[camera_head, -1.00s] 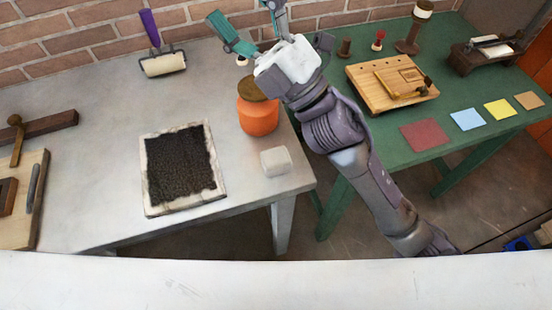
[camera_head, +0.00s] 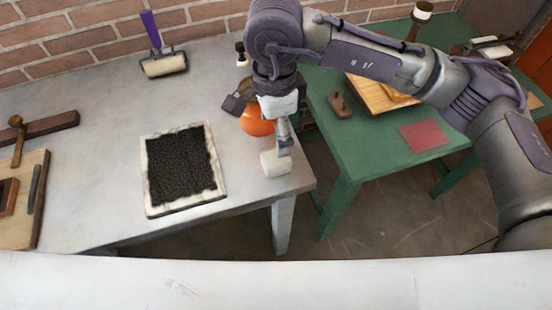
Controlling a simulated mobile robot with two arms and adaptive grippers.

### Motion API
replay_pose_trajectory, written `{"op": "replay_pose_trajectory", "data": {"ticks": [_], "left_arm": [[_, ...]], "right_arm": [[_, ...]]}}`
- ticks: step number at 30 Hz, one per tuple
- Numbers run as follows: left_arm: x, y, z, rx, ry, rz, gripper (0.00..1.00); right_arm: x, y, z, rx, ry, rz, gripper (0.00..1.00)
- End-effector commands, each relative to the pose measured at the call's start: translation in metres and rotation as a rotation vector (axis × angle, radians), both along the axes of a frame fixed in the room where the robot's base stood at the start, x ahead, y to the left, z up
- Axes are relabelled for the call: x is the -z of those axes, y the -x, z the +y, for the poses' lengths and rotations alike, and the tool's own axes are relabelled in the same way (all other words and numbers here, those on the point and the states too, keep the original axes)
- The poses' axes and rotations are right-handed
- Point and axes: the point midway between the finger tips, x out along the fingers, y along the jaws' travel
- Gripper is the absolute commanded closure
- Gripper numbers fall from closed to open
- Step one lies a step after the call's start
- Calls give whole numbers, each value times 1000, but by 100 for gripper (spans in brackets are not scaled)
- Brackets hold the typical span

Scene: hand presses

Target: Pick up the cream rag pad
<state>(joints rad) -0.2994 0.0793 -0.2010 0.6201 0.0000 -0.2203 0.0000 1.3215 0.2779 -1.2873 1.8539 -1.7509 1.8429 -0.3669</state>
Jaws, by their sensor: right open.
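The cream rag pad (camera_head: 274,165) is a small pale block on the grey table, near its right front corner. My right gripper (camera_head: 284,146) points down right over the pad, its fingers at the pad's upper right part. It is open; the fingers overlap in this view, and I cannot tell whether they touch the pad. My left gripper is out of view.
An orange jar (camera_head: 257,125) stands just behind the gripper, partly hidden by it. An inked slab (camera_head: 148,190) lies left of the pad. A roller (camera_head: 163,65) with a purple handle lies at the back. A green table (camera_head: 350,155) stands to the right.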

Motion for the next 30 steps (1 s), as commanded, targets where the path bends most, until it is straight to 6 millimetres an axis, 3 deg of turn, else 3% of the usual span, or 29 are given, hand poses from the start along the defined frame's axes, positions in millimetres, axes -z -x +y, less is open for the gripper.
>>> {"op": "replay_pose_trajectory", "data": {"ticks": [6,14,21,30], "left_arm": [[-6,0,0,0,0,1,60],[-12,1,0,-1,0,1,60],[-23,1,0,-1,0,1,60],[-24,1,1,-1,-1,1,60]], "right_arm": [[40,1,0,0,-3,5,17],[59,1,0,0,-4,4,17],[95,3,-1,0,-4,5,17],[105,2,-1,-1,-6,2,17]]}}
